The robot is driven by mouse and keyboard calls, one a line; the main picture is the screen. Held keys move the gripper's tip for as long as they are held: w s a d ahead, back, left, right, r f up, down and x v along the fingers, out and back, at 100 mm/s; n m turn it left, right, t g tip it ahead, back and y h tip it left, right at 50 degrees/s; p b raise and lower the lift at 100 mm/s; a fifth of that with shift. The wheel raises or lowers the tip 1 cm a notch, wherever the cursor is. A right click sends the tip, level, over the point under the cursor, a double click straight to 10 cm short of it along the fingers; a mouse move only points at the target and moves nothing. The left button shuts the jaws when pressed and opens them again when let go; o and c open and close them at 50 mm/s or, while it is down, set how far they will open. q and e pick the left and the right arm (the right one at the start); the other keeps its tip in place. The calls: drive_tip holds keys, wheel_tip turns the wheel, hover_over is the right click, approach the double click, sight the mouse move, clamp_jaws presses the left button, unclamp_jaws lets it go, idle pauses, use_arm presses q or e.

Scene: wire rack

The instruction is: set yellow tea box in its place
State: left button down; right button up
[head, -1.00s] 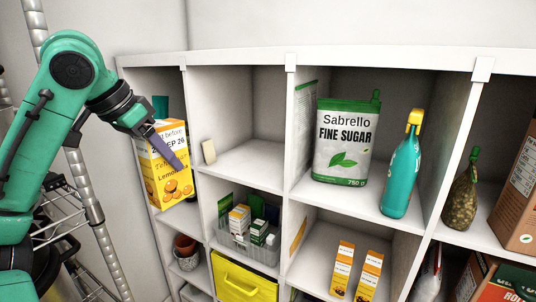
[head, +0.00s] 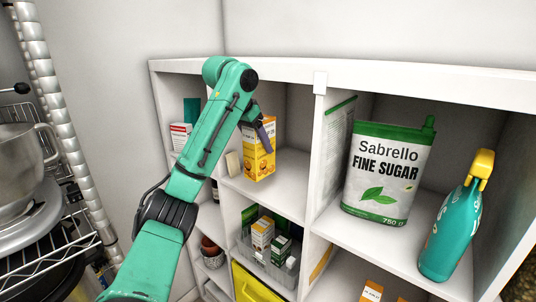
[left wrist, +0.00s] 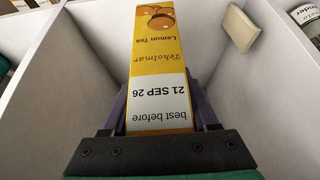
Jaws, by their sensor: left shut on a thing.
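The yellow tea box (head: 257,160), yellow and white with a lemon picture, is upright inside the upper compartment second from the left. My left gripper (head: 264,137) is shut on it from above and in front. In the left wrist view the box (left wrist: 160,60) sits between the two purple fingers of the gripper (left wrist: 163,115), its printed face showing upside down. Its base is at or just above the compartment floor; I cannot tell whether it touches. My right gripper is out of view.
A small beige block (head: 233,163) stands left of the box. The Sabrello sugar pack (head: 386,172) and a teal bottle (head: 450,230) fill the compartment to the right. Below, a grey basket (head: 268,256) holds small boxes. A wire rack (head: 60,250) with a mixer bowl stands at left.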

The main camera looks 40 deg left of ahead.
sight(266, 161)
use_arm(q)
drive_tip(key=p+x, duration=0.1)
drive_tip(key=x, duration=0.5)
drive_tip(key=shift+s+f, duration=0.15)
drive_tip(key=shift+s, duration=0.05)
drive_tip(key=shift+w+f+p, duration=0.25)
drive_tip(key=shift+f+p, duration=0.25)
drive_tip(key=shift+f, duration=0.1)
drive_tip(key=shift+f, duration=0.15)
drive_tip(key=shift+c, duration=0.8)
unclamp_jaws()
